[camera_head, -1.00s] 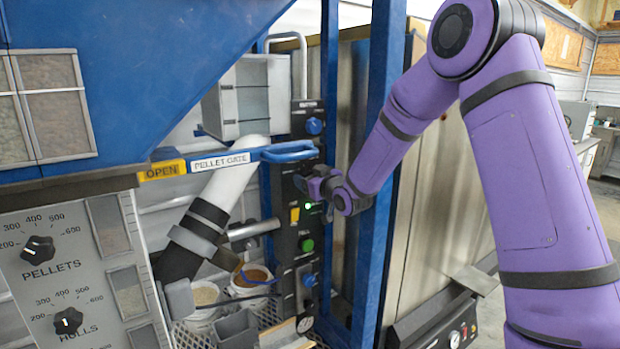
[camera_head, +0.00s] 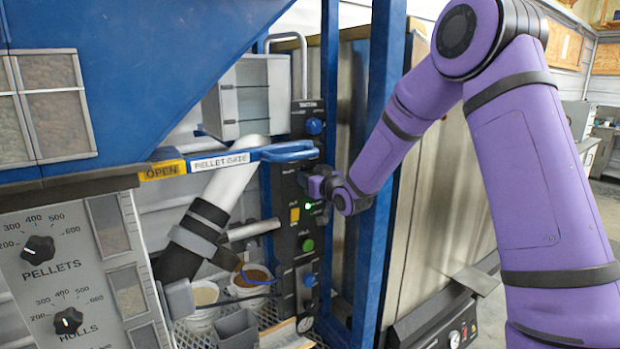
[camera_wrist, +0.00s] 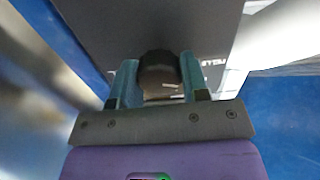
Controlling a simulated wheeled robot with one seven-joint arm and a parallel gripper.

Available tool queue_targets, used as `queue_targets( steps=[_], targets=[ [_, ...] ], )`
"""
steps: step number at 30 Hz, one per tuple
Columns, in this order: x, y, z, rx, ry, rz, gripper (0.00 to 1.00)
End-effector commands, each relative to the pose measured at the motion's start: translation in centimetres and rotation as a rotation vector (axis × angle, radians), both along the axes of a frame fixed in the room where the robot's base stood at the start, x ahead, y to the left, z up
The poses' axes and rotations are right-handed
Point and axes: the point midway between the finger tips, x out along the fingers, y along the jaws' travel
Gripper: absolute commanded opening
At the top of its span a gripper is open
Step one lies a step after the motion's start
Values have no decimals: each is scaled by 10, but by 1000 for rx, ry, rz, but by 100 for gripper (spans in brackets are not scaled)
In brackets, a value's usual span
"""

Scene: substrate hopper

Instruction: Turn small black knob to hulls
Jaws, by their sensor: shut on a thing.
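My gripper (camera_head: 314,184) is at the panel's upper part, below the blue knob. In the wrist view my gripper (camera_wrist: 160,85) is shut with its two teal fingers on either side of a small black knob (camera_wrist: 159,62). The knob's pointer and most of the lettering beside it are hidden or too blurred to read.
A blue pellet gate handle (camera_head: 288,152) juts out just above my gripper. A blue upright post (camera_head: 376,170) stands close by my wrist. Larger black pellets (camera_head: 38,249) and hulls (camera_head: 68,320) dials are on the grey panel at left. White buckets (camera_head: 203,318) stand below.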

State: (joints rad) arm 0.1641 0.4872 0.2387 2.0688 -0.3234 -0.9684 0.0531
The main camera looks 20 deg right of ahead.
Motion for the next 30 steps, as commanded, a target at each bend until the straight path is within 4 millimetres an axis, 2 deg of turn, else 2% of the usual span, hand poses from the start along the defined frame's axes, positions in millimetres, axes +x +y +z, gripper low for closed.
queue_targets(
  steps=[15,30],
  targets=[
    [0,-2,-1,366,120,-1,18],
    [0,-2,-1,496,162,-1,18]
  ],
)
